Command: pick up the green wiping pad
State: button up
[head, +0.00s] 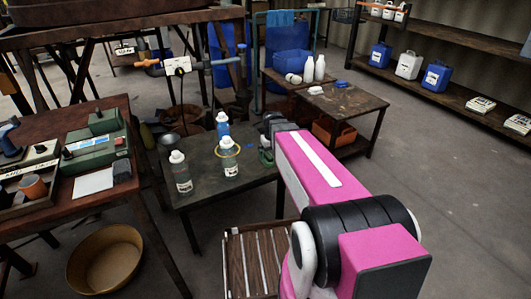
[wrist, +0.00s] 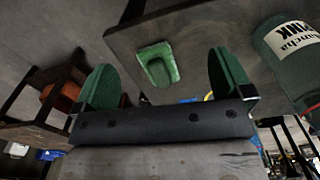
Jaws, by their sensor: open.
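The green wiping pad (wrist: 157,63) lies on the dark tabletop (wrist: 200,30) in the wrist view. It is a small block with rounded corners and a raised middle. My gripper (wrist: 161,72) is open, its two green fingers apart on either side of the pad in the picture. Nothing is between the fingers, and I cannot tell the exact gap to the pad. In the head view my gripper (head: 266,146) is over the right end of the low dark table (head: 205,195), partly behind my pink arm.
A labelled bottle (wrist: 292,50) stands near the pad in the wrist view. In the head view, clear bottles (head: 181,172) with white caps and a blue-tinted bottle (head: 222,124) stand on the low table. A slatted wooden stool (head: 250,262) and a round tub (head: 105,262) stand in front.

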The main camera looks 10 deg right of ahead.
jog(key=n, duration=0.2)
send_near(269, 155)
jog(key=shift+s+a+f, duration=0.1)
jog(key=shift+s+a, duration=0.1)
jog(key=shift+s, duration=0.05)
notch_tip(269, 155, down, 5)
jog(key=shift+f, duration=0.15)
jog(key=shift+w+d+f, duration=0.1)
jog(key=shift+f, duration=1.25)
jog(key=shift+d+f, duration=0.1)
jog(key=shift+f, duration=1.2)
jog(key=c, duration=1.1)
jog(key=shift+r, duration=0.1)
jog(key=s+r+m, duration=0.1)
jog(key=s+r, duration=0.2)
jog(key=r, duration=0.8)
jog(key=s+r+m, duration=0.1)
jog(key=s+r, duration=0.3)
jog(key=r, duration=0.7)
jog(key=s+r+m, duration=0.2)
jog(key=s+r, duration=0.1)
jog(key=r, duration=0.8)
jog(key=shift+s+a+r, duration=0.15)
